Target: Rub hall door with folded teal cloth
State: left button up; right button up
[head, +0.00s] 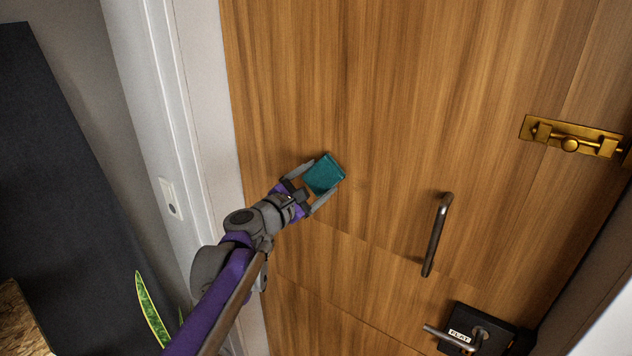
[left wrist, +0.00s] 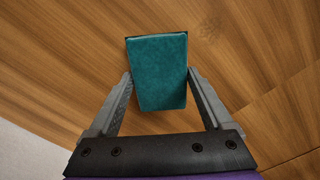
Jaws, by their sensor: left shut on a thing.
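The folded teal cloth (head: 324,175) is a small flat block held at the wooden hall door (head: 370,90). My left gripper (head: 321,183) is shut on the cloth, with one finger along each side. In the left wrist view the cloth (left wrist: 160,75) sits between the two fingers (left wrist: 160,90), its far end toward the door's wood grain (left wrist: 260,40). The cloth is at or very near the door surface; I cannot tell whether it presses on it. My right gripper is not in view.
A dark bar handle (head: 437,235) and a lever handle with a black plate (head: 478,335) are on the door's right. A brass bolt (head: 570,138) is at upper right. A white frame (head: 150,90) with a switch (head: 171,198) and a plant leaf (head: 151,310) are left.

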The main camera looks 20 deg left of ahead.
aim_at(334, 183)
pick_arm(q)
jog(key=shift+x, duration=0.85)
jog(key=shift+s+d, duration=0.1)
jog(key=shift+s+d, duration=0.3)
jog(key=shift+d, duration=0.5)
jog(key=shift+s+d, duration=0.35)
jog(key=shift+d, duration=0.4)
jog(key=shift+s+d, duration=0.35)
jog(key=shift+d, duration=0.8)
jog(key=shift+s+d, duration=0.4)
jog(key=shift+d, duration=0.7)
jog(key=shift+s+d, duration=0.35)
jog(key=shift+d, duration=0.8)
jog(key=shift+w+a, duration=0.1)
jog(key=shift+w+a, duration=0.6)
jog(key=shift+a, duration=1.05)
jog(key=shift+w+a, duration=0.55)
jog(key=shift+a, duration=1.15)
jog(key=shift+w+a, duration=0.6)
jog(key=shift+a, duration=1.05)
